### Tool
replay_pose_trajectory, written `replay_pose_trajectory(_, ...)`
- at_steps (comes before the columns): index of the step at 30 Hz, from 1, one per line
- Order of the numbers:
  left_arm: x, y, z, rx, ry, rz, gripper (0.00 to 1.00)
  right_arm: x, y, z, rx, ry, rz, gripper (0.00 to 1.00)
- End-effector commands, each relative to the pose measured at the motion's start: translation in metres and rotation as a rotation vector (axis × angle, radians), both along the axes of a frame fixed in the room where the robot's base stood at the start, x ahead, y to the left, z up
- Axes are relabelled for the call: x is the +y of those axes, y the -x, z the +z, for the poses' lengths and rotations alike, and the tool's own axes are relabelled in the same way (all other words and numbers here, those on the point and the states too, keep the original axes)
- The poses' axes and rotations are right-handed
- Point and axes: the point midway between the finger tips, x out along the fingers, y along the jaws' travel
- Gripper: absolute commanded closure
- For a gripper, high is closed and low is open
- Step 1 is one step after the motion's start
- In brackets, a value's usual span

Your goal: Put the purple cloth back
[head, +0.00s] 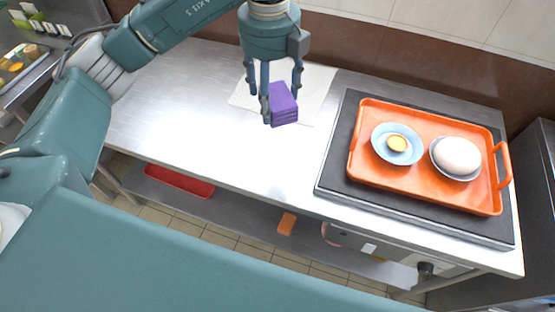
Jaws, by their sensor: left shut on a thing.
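The purple cloth (283,104) is a small folded block. My left gripper (281,106) points down from the top of the view and is shut on it. The cloth shows in front of a pale flat sheet (315,92) on the steel counter (215,110); I cannot tell whether it touches the sheet or hangs above it. The gripper fingers hide part of the cloth's left side. My right gripper is not in view.
To the right, an orange tray (432,192) sits on a black griddle top (340,165), holding a blue saucer (380,148) and a bowl with a white mound (457,156). A red tray (180,181) and an orange item (287,223) lie on the lower shelf. The left counter is clear.

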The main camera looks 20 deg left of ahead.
Motion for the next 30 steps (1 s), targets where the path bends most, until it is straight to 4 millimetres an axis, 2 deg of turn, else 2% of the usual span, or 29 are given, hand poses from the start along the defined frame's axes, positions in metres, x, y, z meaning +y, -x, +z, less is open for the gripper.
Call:
replay_pose_trajectory(5,-0.001,-0.001,-0.012,0.004,-0.001,0.088,0.57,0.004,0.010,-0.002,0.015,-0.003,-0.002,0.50)
replay_pose_trajectory(8,-0.001,0.000,-0.035,0.007,-0.001,0.092,0.57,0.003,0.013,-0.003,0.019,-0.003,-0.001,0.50)
replay_pose_trajectory(18,0.000,0.000,-0.121,0.006,-0.002,0.090,0.57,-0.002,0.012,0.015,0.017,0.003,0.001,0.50)
replay_pose_trajectory(21,0.000,-0.001,-0.141,0.004,-0.003,0.090,0.57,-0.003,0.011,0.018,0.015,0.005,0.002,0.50)
replay_pose_trajectory(30,0.000,0.000,-0.173,0.004,-0.003,0.089,0.57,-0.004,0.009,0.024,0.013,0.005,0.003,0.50)
